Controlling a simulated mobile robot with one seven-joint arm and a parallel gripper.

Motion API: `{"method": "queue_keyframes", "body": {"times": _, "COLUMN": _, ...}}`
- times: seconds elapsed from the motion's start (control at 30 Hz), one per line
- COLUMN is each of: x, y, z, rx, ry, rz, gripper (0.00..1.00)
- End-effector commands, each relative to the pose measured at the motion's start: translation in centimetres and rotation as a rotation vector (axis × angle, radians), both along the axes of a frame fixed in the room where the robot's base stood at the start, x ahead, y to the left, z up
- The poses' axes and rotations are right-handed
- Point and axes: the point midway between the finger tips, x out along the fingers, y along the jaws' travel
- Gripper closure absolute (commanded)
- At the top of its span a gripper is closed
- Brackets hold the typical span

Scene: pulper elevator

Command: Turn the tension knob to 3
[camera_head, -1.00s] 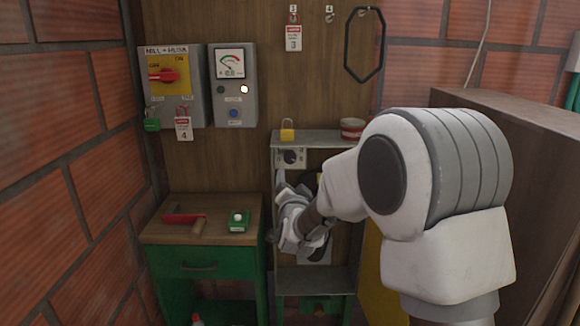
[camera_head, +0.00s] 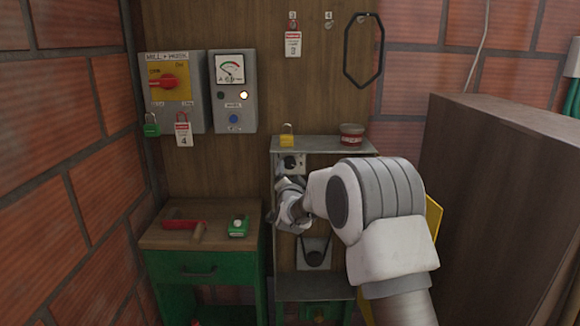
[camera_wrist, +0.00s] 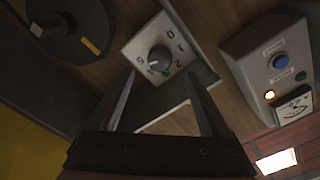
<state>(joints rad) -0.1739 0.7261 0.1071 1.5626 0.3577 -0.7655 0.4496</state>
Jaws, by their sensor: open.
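The tension knob (camera_wrist: 158,57) is a small round grey-black knob on a pale square dial plate (camera_wrist: 182,52) with dark digits around it. I cannot read its setting surely. In the head view the knob (camera_head: 290,162) sits near the top of the grey cabinet, partly lit. My gripper (camera_wrist: 160,74) is open, its two fingers apart and pointing toward the plate, with the knob showing between and beyond the tips. Nothing is between them, and I see no contact. In the head view my gripper (camera_head: 284,190) is just below the knob.
A yellow padlock (camera_head: 287,138) and a red-banded tin (camera_head: 352,134) stand on the cabinet top. A meter box (camera_head: 234,92) and a red-switch box (camera_head: 172,92) hang at left. A green-legged table (camera_head: 165,238) stands below. A large brown box (camera_head: 500,180) is at right.

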Motion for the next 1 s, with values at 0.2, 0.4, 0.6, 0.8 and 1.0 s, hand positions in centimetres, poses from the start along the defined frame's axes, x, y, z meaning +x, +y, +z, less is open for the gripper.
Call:
{"method": "queue_keyframes", "body": {"times": 0.2, "x": 3.0, "y": 0.0, "z": 0.0, "rx": 0.000, "ry": 0.001, "rz": -0.001, "gripper": 0.19}}
{"method": "queue_keyframes", "body": {"times": 0.4, "x": 5.1, "y": 0.0, "z": 0.0, "rx": 0.000, "ry": 0.000, "rz": 0.000, "gripper": 0.19}}
{"method": "queue_keyframes", "body": {"times": 0.6, "x": 6.2, "y": 0.1, "z": 0.0, "rx": -0.001, "ry": 0.000, "rz": 0.000, "gripper": 0.19}}
{"method": "queue_keyframes", "body": {"times": 0.8, "x": 6.4, "y": 0.0, "z": 0.0, "rx": -0.001, "ry": 0.000, "rz": 0.000, "gripper": 0.19}}
{"method": "queue_keyframes", "body": {"times": 1.0, "x": 6.4, "y": 0.0, "z": 0.0, "rx": -0.001, "ry": 0.000, "rz": 0.000, "gripper": 0.26}}
